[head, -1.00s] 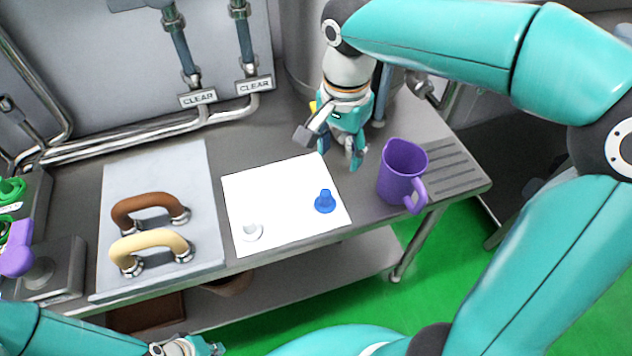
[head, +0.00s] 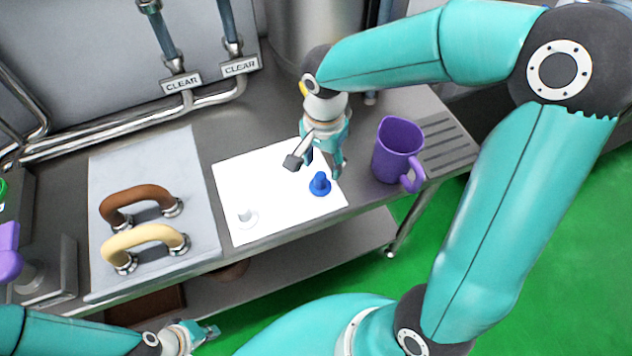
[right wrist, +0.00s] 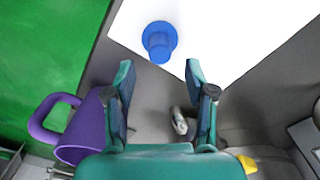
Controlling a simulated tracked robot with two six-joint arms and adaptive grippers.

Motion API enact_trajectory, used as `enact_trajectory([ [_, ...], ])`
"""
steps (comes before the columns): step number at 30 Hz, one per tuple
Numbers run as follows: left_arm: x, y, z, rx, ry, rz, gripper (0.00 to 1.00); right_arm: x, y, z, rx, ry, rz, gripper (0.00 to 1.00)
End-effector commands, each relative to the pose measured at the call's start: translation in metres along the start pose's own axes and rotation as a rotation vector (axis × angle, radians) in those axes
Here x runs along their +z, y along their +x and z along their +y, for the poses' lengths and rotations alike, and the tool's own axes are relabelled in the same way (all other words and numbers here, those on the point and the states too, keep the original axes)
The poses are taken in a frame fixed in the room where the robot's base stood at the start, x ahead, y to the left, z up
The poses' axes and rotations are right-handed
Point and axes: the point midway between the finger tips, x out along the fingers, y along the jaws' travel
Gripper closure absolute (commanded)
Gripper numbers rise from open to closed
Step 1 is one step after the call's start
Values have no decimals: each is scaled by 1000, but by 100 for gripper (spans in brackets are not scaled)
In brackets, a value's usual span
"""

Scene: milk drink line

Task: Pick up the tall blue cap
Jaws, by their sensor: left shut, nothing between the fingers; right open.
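The tall blue cap (head: 320,184) stands upright on the right part of a white mat on the steel table. It also shows in the right wrist view (right wrist: 158,42), beyond my right fingertips and between their lines. My right gripper (head: 324,168) is open and empty, above the table just behind the cap and apart from it. Its two fingers show wide apart in the right wrist view (right wrist: 166,78). My left gripper (head: 208,333) is shut and empty at the bottom left, in front of the table.
A purple mug (head: 397,152) stands close to the right of my right gripper. A grey board (head: 150,170) with brown (head: 140,203) and cream (head: 143,240) curved handles lies left. Pipes run behind.

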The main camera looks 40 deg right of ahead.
Motion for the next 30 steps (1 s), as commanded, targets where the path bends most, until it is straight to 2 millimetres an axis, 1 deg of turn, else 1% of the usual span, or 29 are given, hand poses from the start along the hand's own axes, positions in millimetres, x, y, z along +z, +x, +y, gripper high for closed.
enact_trajectory([
  [4, 0, -3, 1, 0, 0, 0, 100, 4, 12, 0, 5, -1, -3, 45],
  [8, 0, -7, 3, 0, 0, 0, 100, 10, 31, -1, 5, -2, -4, 45],
  [9, 0, -7, 2, 0, 0, 0, 100, 9, 38, -1, 6, -1, -2, 45],
  [12, 0, -7, 2, 0, 0, 0, 100, 9, 48, -2, 3, 1, -1, 45],
  [15, 0, -7, 2, 0, 0, 0, 100, 9, 52, -2, 2, 0, -1, 45],
  [20, 0, -7, 2, 0, 0, 0, 100, 9, 52, -2, 1, 0, 0, 45],
  [21, 0, -7, 2, 0, 0, 0, 100, 9, 52, -2, 1, 0, 0, 47],
  [23, 0, -7, 2, 0, 0, 0, 100, 9, 52, -2, 0, 0, 0, 57],
  [30, 0, -7, 2, 0, 0, 0, 100, 9, 51, -2, 0, 0, 0, 97],
])
